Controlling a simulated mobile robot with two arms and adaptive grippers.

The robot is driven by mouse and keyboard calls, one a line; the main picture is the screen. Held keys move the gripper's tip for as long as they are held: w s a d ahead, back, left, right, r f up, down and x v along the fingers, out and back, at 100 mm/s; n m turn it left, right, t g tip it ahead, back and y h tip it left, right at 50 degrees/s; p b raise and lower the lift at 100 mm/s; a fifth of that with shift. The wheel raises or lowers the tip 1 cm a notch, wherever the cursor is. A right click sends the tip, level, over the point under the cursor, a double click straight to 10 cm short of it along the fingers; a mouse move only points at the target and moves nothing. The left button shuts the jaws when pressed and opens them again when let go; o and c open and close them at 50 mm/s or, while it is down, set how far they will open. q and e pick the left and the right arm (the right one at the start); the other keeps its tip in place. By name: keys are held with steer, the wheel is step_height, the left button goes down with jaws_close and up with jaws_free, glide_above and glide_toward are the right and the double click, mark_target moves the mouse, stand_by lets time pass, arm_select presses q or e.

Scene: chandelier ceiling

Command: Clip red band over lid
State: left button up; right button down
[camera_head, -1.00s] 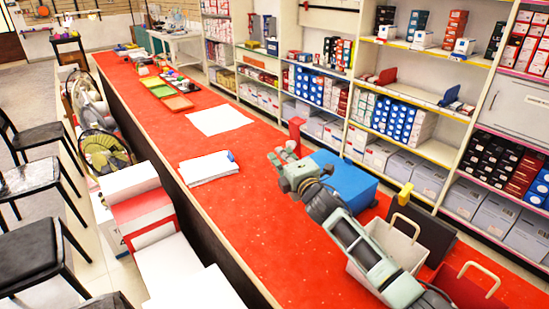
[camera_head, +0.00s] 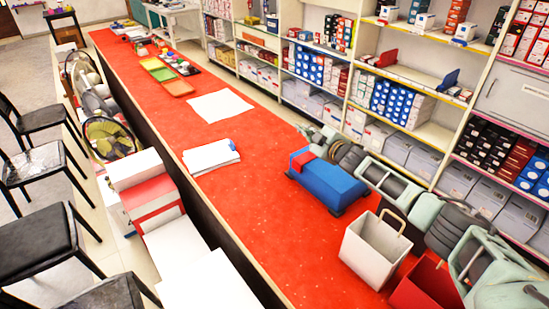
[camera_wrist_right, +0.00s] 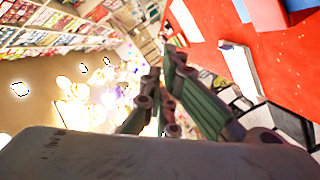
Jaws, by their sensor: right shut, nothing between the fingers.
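A blue box (camera_head: 330,185) with a closed-looking top stands on the red counter. A red band (camera_head: 302,160) lies against the top of its left end; I cannot tell if it is clipped. My right gripper (camera_head: 312,134) is just behind that end, shut and empty, its arm reaching in from the right. I cannot tell whether it touches the box. In the right wrist view the dark green fingers (camera_wrist_right: 168,60) show no object between them. My left gripper is not in view.
A white bin (camera_head: 367,255) and a red bin (camera_head: 425,285) stand right of the box. White papers (camera_head: 211,157) and a white sheet (camera_head: 220,106) lie further along the counter. Stocked shelves (camera_head: 400,100) stand behind.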

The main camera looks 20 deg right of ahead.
steer(key=s+d+r, duration=0.3)
steer(key=s+r, duration=0.3)
steer(key=s, duration=0.3)
steer(key=shift+d+r+p, duration=0.15)
steer(key=shift+r+p, duration=0.05)
steer(key=shift+p, duration=0.2)
steer(key=shift+f, duration=0.1)
stand_by(0.5)
